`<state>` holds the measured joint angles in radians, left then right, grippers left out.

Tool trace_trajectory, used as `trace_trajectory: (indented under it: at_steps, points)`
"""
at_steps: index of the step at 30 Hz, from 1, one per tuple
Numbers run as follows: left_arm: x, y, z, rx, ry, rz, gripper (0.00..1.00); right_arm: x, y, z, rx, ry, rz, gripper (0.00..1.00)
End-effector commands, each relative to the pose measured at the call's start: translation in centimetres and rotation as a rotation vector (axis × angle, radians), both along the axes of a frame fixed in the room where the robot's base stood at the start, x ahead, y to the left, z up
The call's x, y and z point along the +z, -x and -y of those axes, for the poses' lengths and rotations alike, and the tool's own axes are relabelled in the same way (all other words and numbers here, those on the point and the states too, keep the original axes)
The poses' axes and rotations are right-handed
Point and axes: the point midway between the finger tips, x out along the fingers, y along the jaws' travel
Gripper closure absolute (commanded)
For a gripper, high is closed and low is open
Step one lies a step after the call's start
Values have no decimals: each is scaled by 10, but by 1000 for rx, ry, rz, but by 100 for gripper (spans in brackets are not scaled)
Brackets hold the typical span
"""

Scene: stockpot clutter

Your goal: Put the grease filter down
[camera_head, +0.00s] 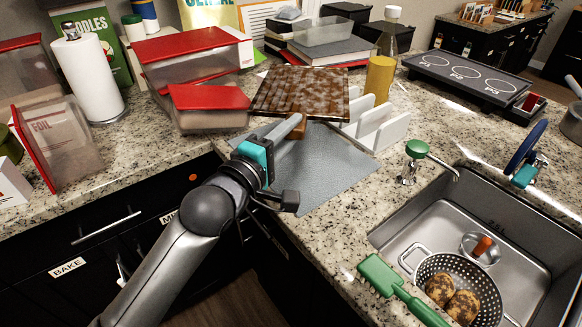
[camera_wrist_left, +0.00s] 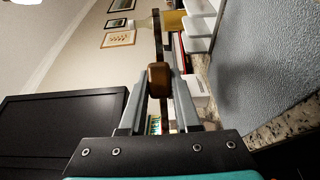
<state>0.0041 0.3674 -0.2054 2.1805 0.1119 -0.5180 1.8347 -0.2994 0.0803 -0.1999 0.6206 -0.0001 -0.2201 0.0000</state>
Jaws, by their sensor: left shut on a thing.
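The grease filter (camera_head: 300,92) is a flat, brown-stained slatted panel at the top centre of the head view. My left gripper (camera_head: 298,127) is shut on its brown handle block at the near edge. In the left wrist view the handle (camera_wrist_left: 159,80) sits between the two fingers, and the filter (camera_wrist_left: 158,35) shows edge-on behind it. The filter is over the far part of a grey textured mat (camera_head: 325,172), which also shows in the left wrist view (camera_wrist_left: 262,65). I cannot tell whether its far edge touches anything. My right gripper is not in view.
Red-lidded containers (camera_head: 190,60) stand close left of the filter. A white slotted rack (camera_head: 380,128) and a yellow cylinder (camera_head: 379,80) are close right. A sink (camera_head: 510,215) with a colander (camera_head: 455,280) is at the lower right. The mat's near part is clear.

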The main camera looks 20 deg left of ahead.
Motion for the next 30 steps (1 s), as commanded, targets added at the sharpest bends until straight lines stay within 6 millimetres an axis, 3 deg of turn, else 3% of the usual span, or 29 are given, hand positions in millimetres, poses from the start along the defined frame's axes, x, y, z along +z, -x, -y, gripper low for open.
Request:
trace_trajectory:
  at_steps: [1, 7, 15, 30]
  points:
    - [-11, 0, 0, 0, -3, 2, 100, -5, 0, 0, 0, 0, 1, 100]
    - [-26, 0, 0, 0, -2, 6, 100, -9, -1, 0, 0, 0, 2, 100]
    - [-63, 0, 0, -1, -2, 5, 100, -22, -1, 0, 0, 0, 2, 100]
    - [-70, 0, 0, 0, 2, 6, 100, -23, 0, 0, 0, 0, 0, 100]
